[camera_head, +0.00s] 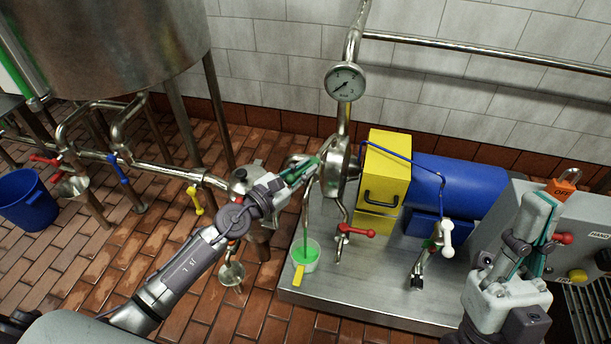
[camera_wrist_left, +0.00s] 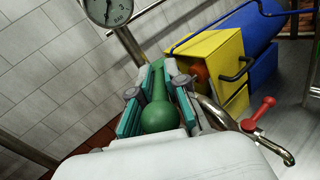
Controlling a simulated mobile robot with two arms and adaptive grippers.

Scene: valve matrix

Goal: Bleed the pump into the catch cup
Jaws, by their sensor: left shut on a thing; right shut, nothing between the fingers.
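The pump (camera_head: 337,168) stands on a steel base plate, with a thin bleed pipe (camera_head: 307,205) running down its left side. The catch cup (camera_head: 313,256), with a yellow handle, stands under the pipe and has green liquid in it. A thin green streak shows between the pipe and the cup. My left gripper (camera_head: 313,164) is shut on a green valve handle (camera_wrist_left: 158,88) beside the pump. The fingers partly hide the handle. My right gripper (camera_head: 548,225) is shut and empty, in front of the control box at the right.
A pressure gauge (camera_head: 345,81) sits on the riser above the pump. A red-handled valve (camera_head: 356,231) and a white-handled valve (camera_head: 447,238) stand right of the cup. The yellow guard (camera_head: 386,168) and blue motor (camera_head: 458,186) are behind. A blue bucket (camera_head: 27,203) stands far left.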

